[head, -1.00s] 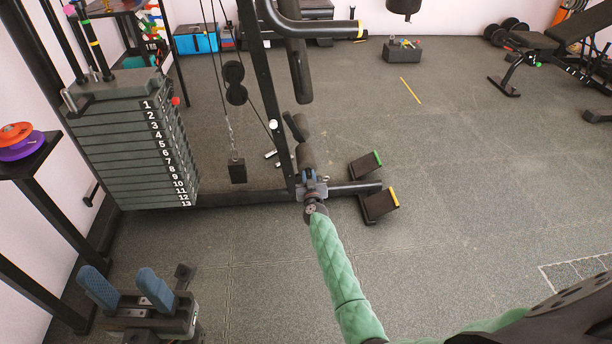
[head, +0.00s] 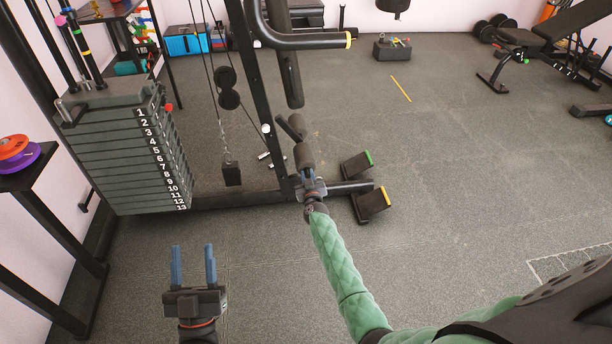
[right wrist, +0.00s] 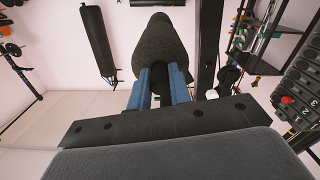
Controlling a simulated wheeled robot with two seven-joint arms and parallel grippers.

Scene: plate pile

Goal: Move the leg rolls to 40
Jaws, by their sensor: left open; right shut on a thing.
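The leg rolls are dark foam rolls on the cable machine, at the middle of the head view: an upper roll (head: 290,127) and a lower roll (head: 304,156). My right gripper (head: 309,179) is at the near end of the lower roll. No angle marking for 40 is readable. My left gripper (head: 193,265) is open and empty, fingers upright, over bare floor at the lower left.
The numbered weight stack (head: 130,150) stands at the left, with a small rack of discs (head: 18,160) nearer. Two foot plates (head: 370,203) sit just right of the rolls. A slanted bench (head: 525,45) is far right.

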